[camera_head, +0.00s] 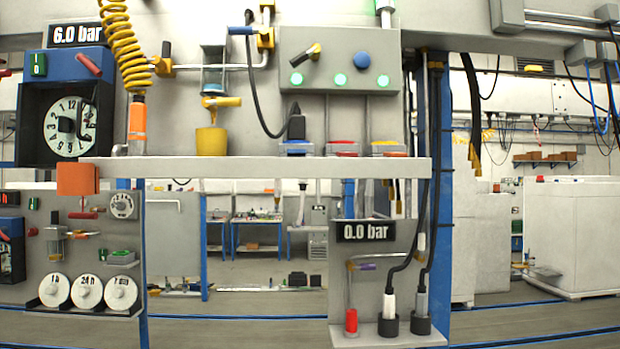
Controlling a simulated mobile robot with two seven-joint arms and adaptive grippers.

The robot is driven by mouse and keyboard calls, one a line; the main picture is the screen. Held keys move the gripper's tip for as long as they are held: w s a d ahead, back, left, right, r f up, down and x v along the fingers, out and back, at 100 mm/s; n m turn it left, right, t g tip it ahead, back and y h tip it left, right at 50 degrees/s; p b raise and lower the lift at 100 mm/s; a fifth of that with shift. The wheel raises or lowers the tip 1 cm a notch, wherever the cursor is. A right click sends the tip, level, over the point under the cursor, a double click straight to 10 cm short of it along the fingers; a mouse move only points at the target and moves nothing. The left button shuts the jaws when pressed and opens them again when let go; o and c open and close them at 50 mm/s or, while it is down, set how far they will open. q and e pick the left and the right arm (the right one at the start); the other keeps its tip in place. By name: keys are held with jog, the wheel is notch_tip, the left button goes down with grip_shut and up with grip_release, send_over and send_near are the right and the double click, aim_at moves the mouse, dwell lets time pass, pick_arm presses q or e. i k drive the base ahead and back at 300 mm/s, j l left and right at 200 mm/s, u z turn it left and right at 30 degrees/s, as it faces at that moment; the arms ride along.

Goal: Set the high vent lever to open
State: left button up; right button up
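No lever carries a readable vent label, so I cannot tell for sure which is the high vent lever. On the upper panel, a yellow lever (220,101) lies roughly level under a clear filter bowl, above a yellow cup (211,141). Another yellow handle with a black upright end (164,60) sits on the pipe beside the coiled yellow hose. A yellow and black lever (306,56) is tilted on the grey box with green lights. A further yellow valve (266,38) is on the pipe at the top. Neither of my grippers shows.
A grey shelf (265,167) runs below the upper panel. A 0.0 bar display (365,231) tops a lower panel with a purple-handled lever (362,266). Open floor (530,318) is at right.

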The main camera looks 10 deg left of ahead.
aim_at(136, 61)
jog(key=u, duration=1.2)
